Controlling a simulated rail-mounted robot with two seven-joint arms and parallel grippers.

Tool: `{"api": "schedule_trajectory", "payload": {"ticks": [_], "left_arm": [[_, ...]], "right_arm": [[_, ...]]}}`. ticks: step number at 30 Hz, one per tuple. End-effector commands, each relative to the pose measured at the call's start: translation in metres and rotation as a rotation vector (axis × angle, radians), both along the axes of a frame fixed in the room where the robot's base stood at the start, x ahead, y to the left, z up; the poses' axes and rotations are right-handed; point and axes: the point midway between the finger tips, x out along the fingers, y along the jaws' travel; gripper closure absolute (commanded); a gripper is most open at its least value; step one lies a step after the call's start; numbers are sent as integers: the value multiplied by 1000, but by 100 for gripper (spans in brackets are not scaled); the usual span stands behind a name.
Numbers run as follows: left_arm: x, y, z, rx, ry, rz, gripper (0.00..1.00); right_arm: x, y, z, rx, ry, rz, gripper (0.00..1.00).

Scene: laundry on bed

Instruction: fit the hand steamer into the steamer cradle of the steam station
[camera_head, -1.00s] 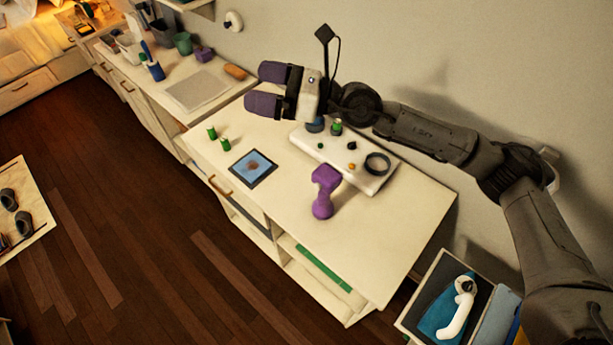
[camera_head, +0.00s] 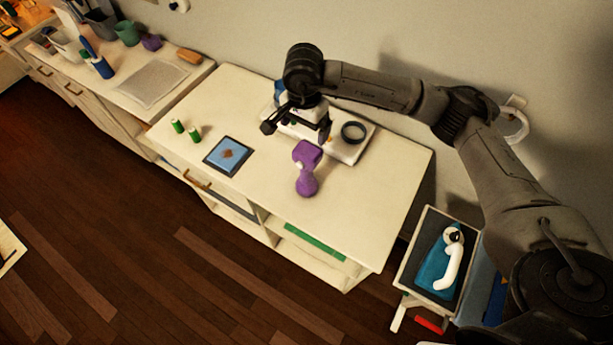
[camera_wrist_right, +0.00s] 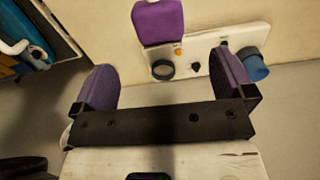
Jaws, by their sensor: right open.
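The purple hand steamer (camera_head: 306,170) lies on the pale tabletop in front of the steam station; its wide head also shows at the top of the right wrist view (camera_wrist_right: 158,20). The white steam station (camera_head: 345,152) is a flat base with a dark ring-shaped cradle (camera_head: 353,131) at its right end; the ring also shows in the right wrist view (camera_wrist_right: 163,70). My right gripper (camera_head: 297,132) is open and empty, pointing down above the station, left of the ring, and hides part of the station. Its purple fingers show apart in the right wrist view (camera_wrist_right: 164,64). My left gripper is out of view.
A bin (camera_head: 408,276) with a white curved item on blue cloth stands right. The table's front right is clear. A wall runs behind.

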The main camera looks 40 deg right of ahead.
Motion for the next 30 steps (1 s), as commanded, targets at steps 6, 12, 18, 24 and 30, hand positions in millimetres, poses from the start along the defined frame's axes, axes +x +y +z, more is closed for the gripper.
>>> {"api": "schedule_trajectory", "payload": {"ticks": [6,12,18,24,30], "left_arm": [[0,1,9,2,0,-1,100],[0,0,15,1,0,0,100],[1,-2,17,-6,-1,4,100],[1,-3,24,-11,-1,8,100],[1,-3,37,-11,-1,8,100]], "right_arm": [[-1,0,-32,2,5,17,0],[-1,0,-64,3,3,16,0],[0,0,-81,4,0,16,0],[-1,-1,-89,4,1,15,0],[-3,-6,-115,5,2,15,0]]}}
